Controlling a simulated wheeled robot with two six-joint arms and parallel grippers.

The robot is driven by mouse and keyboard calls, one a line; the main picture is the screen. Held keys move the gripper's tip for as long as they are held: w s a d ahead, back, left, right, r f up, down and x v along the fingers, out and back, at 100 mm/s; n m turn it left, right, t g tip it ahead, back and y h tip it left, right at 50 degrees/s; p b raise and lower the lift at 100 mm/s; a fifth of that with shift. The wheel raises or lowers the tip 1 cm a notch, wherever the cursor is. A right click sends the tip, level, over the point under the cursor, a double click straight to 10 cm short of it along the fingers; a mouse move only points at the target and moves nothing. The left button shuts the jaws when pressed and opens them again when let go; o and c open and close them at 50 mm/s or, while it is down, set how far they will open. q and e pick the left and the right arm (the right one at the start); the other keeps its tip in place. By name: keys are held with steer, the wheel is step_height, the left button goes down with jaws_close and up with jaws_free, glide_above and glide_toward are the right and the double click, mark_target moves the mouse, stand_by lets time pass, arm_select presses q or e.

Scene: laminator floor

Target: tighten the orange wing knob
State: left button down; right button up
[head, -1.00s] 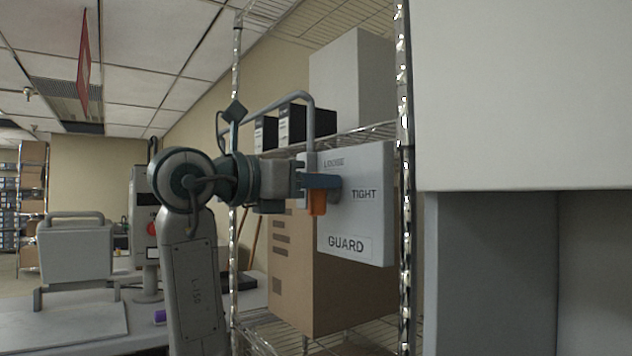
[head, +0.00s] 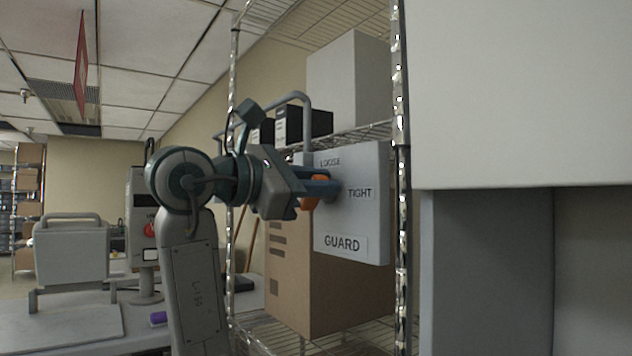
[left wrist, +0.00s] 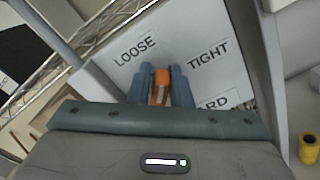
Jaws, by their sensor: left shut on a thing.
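The orange wing knob (head: 310,201) sits on the grey guard panel (head: 372,223), which carries the labels LOOSE, TIGHT and GUARD. My left gripper (head: 326,189) reaches in from the left and is shut on the knob, its blue fingers on either side. In the left wrist view the knob (left wrist: 160,87) shows between the two blue fingers (left wrist: 161,88), with LOOSE to the upper left and TIGHT to the upper right. The knob's far end is partly hidden by the fingers in the head view. My right gripper is not in view.
A wire shelf post (head: 401,120) stands just right of the panel. A cardboard box (head: 300,275) is behind and below it. A large pale cabinet (head: 515,90) fills the right side. A yellow spool (left wrist: 308,150) shows at the right in the left wrist view.

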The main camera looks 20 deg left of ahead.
arm_select(q)
steer(key=m, duration=0.2)
steer(key=f+m, duration=0.1)
steer(key=m+b, duration=0.1)
steer(key=m, duration=0.1)
steer(key=shift+s+d+f+m, duration=0.15)
steer(key=shift+d+f+m, duration=0.05)
steer(key=shift+d+m, duration=0.1)
steer(key=shift+s+f+m+b, duration=0.15)
steer(key=shift+m+b, duration=0.25)
steer(key=shift+m, duration=2)
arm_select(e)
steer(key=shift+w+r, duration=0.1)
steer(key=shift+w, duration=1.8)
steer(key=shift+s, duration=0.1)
